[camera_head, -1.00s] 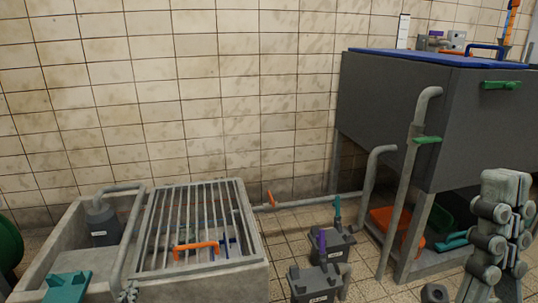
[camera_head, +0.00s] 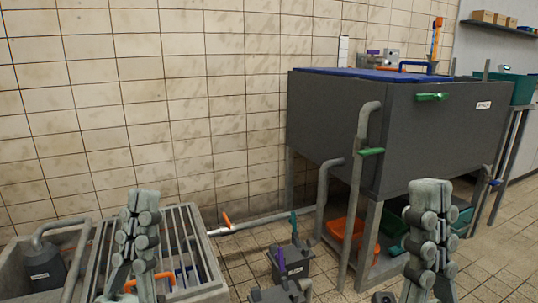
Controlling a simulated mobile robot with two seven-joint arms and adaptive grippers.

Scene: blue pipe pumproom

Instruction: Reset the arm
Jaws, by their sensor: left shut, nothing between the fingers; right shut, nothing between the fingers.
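My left gripper (camera_head: 143,197) stands upright in the lower left, its arm rising from the bottom edge. It is shut and empty, in front of the metal grate (camera_head: 190,235) of the concrete basin. My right gripper (camera_head: 430,190) is also upright, at the lower right. It is shut and empty, in front of the grey tank's (camera_head: 335,115) lower right part and hides part of what stands beneath it. The two grippers are well apart. Most of both arms lies below the picture.
Grey pumps (camera_head: 290,262) stand on the tiled floor between my grippers. An orange bin (camera_head: 345,232) sits under the tank, whose green-handled pipe (camera_head: 362,140) runs down its front. A shelf (camera_head: 500,27) with boxes hangs at upper right. Floor at the lower right is clear.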

